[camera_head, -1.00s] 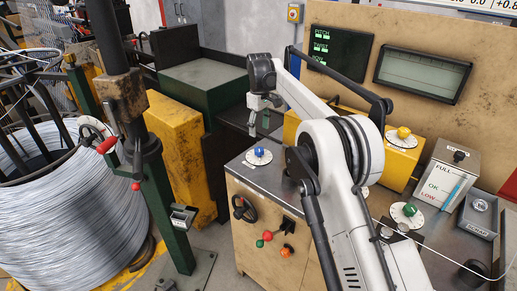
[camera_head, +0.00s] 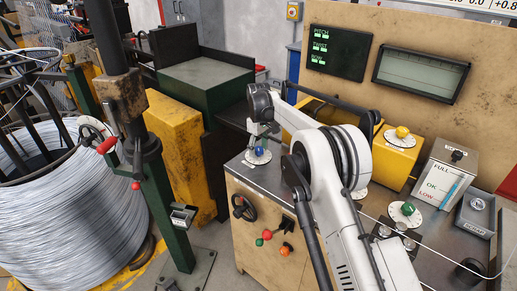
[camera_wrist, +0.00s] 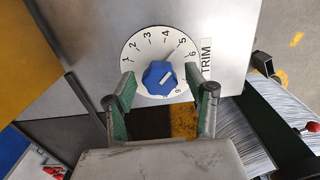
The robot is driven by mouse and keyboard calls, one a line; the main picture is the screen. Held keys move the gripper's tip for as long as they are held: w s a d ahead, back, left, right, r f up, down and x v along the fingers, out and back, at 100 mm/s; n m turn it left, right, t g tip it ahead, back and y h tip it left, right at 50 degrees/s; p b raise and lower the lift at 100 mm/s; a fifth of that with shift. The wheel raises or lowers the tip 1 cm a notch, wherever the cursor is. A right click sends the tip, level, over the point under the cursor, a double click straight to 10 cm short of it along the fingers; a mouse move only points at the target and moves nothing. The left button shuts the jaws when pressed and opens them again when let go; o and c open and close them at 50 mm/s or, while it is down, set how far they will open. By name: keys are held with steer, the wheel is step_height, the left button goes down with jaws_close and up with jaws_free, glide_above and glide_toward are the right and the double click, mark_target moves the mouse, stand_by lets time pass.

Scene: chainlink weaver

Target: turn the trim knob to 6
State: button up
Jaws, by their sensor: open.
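The trim knob (camera_wrist: 158,78) is blue and sits on a white numbered dial (camera_wrist: 139,49) beside a TRIM label (camera_wrist: 206,58). Its white mark points to the upper right, roughly toward the 5–6 side; I cannot tell the exact reading. My gripper (camera_wrist: 160,84) is open, with one green-padded finger at each side of the knob and visible gaps between. In the head view the blue knob (camera_head: 259,152) is at the cabinet's back left corner, with my gripper (camera_head: 260,141) right over it. The fingers partly cover the lower dial.
A yellow knob (camera_head: 402,132) on a yellow box and a green knob (camera_head: 408,208) stand to the right on the cabinet top. A wire coil (camera_head: 75,225) stands at left.

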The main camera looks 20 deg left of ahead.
mark_target(259, 148)
steer(key=c, duration=1.1)
steer(key=shift+f+m+b, duration=0.2)
steer(key=shift+m+b, duration=0.6)
steer(key=shift+b, duration=0.2)
steer(key=shift+c, duration=0.2)
steer(key=m+b, duration=0.1)
steer(key=m, duration=0.1)
steer(key=m+b, duration=0.1)
steer(key=shift+r+m, duration=0.2)
steer(key=shift+m, duration=0.2)
steer(key=o, duration=1.1)
steer(key=shift+o, duration=0.2)
step_height(259, 148, up, 12)
